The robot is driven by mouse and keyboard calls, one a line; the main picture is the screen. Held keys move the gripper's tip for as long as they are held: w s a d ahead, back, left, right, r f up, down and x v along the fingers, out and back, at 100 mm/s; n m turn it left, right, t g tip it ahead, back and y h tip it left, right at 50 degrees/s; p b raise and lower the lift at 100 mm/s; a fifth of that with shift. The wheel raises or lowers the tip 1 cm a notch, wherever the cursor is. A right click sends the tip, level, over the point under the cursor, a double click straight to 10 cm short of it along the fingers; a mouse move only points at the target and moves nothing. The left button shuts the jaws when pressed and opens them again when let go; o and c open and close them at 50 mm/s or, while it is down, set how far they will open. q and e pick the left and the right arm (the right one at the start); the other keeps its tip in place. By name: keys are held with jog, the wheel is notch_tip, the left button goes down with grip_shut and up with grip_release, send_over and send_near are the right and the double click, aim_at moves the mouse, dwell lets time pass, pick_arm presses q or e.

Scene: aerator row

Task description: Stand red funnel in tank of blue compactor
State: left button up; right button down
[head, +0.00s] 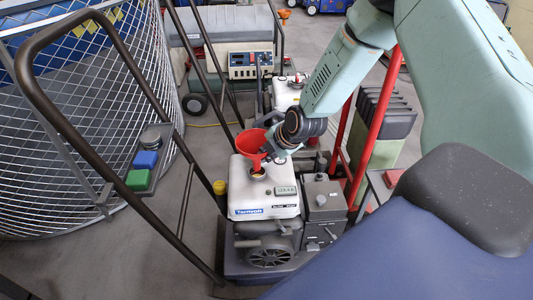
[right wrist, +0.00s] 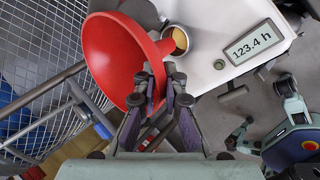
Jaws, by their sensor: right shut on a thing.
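The red funnel (head: 249,141) is in my right gripper (head: 269,151), wide mouth up and somewhat tilted, above the white tank (head: 250,203) of the compactor. In the right wrist view, the fingers (right wrist: 160,88) are shut on the rim side of the funnel (right wrist: 118,62). Its spout points at the round, yellowish tank opening (right wrist: 179,40), which also shows in the head view (head: 258,173). The spout tip is at or just over the opening; I cannot tell whether it is inside. My left gripper is not in view.
A dark push handle (head: 110,185) rises left of the compactor, near a wire mesh cage (head: 70,110). A red frame (head: 374,125) stands to the right. A display reading 123.4 h (right wrist: 248,41) sits on the tank top. Another machine (head: 245,65) stands behind.

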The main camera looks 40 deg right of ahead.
jog(key=shift+f, duration=0.15)
dwell(0.5)
jog(key=shift+f, duration=0.35)
jog(key=shift+f+b, duration=2)
jog(key=shift+f, duration=0.9)
jog(key=c, duration=1.4)
grip_release()
jog(key=shift+o, duration=0.2)
jog(key=shift+r, duration=0.1)
